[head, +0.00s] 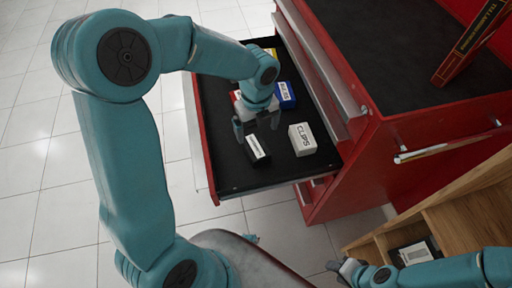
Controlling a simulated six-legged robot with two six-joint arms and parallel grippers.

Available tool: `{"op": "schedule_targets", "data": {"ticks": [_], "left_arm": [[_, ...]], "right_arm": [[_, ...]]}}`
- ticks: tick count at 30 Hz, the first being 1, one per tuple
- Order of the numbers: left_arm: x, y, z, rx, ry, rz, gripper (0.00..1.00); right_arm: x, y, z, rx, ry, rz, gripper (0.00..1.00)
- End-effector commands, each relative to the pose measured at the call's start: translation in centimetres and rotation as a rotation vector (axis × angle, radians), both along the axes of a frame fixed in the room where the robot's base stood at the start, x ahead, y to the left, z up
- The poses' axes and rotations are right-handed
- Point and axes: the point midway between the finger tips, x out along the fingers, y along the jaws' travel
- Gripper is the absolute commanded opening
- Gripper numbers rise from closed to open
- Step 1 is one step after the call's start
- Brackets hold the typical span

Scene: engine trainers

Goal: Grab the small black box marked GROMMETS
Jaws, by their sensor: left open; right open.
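A small black box (260,158) with a white label lies in the open drawer, near its front left part. I cannot read its label with certainty. My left gripper (257,129) is open and points down over the drawer, just above and behind the black box, its fingers spread. It hides part of the box's far end; I cannot tell whether it touches the box. My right gripper (342,268) is open and low at the bottom of the view, away from the drawer.
The black-lined drawer (228,178) of a red cabinet (400,160) stands pulled out. A white CLIPS box (302,139) stands right of the black box. A blue box (286,96), a red box (235,95) and a yellow box (271,52) are further back. A wooden shelf (450,215) stands at lower right.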

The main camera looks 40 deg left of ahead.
Motion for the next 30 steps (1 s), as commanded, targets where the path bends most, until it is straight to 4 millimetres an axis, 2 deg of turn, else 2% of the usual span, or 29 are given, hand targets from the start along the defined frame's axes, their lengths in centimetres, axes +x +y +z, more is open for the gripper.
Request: {"op": "schedule_targets", "data": {"ticks": [1, 4, 11, 19, 23, 29, 30], "left_arm": [[-0.1, 0.0, -1.5, -0.001, 0.005, 0.001, 0.94], [-0.1, -0.1, -3.4, 0.000, 0.004, 0.000, 0.94], [0.1, 0.0, -5.3, 0.000, 0.001, 0.001, 0.94], [0.6, 0.7, -9.5, -0.001, 0.003, 0.002, 0.94], [0.7, 0.8, -10.3, 0.000, 0.000, 0.002, 0.94], [0.7, 0.8, -10.3, 0.000, -0.001, 0.002, 0.94], [0.7, 0.8, -10.3, 0.000, -0.001, 0.002, 0.84]], "right_arm": [[0.0, 0.0, -0.5, 0.000, 0.000, 0.000, 0.43], [0.0, 0.0, -0.8, 0.000, 0.000, 0.000, 0.43], [0.0, 0.0, -1.1, 0.000, 0.000, 0.000, 0.43], [0.0, 0.0, -2.0, 0.000, 0.000, 0.000, 0.43], [0.0, 0.0, -2.1, 0.000, 0.000, 0.000, 0.43], [0.0, 0.0, -2.0, 0.000, 0.000, 0.000, 0.43], [0.0, 0.0, -2.0, 0.000, 0.000, 0.000, 0.43]]}}
